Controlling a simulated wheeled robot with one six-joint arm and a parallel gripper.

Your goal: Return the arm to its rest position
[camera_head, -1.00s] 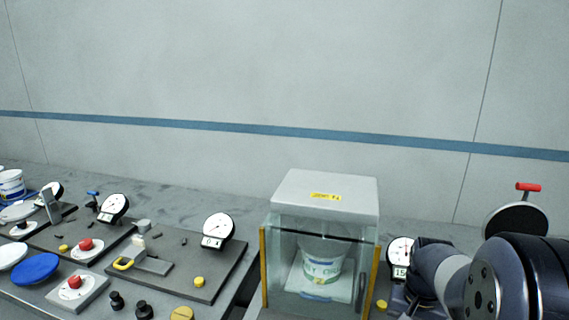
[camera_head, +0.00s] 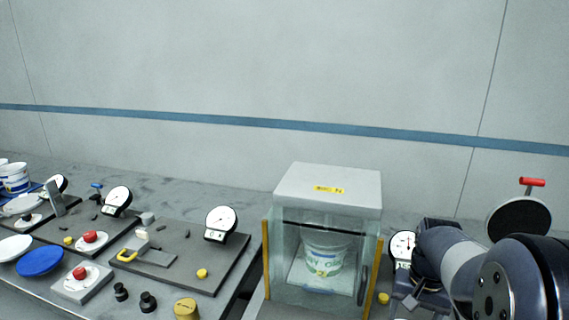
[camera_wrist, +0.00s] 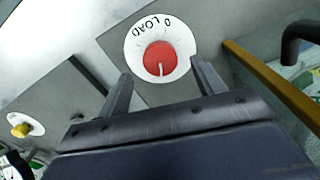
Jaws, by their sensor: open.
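My gripper (camera_wrist: 163,82) is open and empty in the wrist view, its two fingers apart. Beyond the fingertips is a red knob (camera_wrist: 159,58) on a white round dial (camera_wrist: 135,45) marked LOAD and 0. The knob lies between and just past the fingers in the picture; I see no contact. In the head view my arm comes in at the lower right, beside the glass-walled cabinet (camera_head: 328,185). The gripper's fingers cannot be made out clearly there.
The cabinet, with a white lettered tub (camera_head: 324,262) inside, stands left of my arm. A gauge (camera_head: 403,246) is close to the arm. A red-handled round part (camera_head: 519,218) is behind it. Left benches hold gauges, red knobs and a blue disc (camera_head: 40,261).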

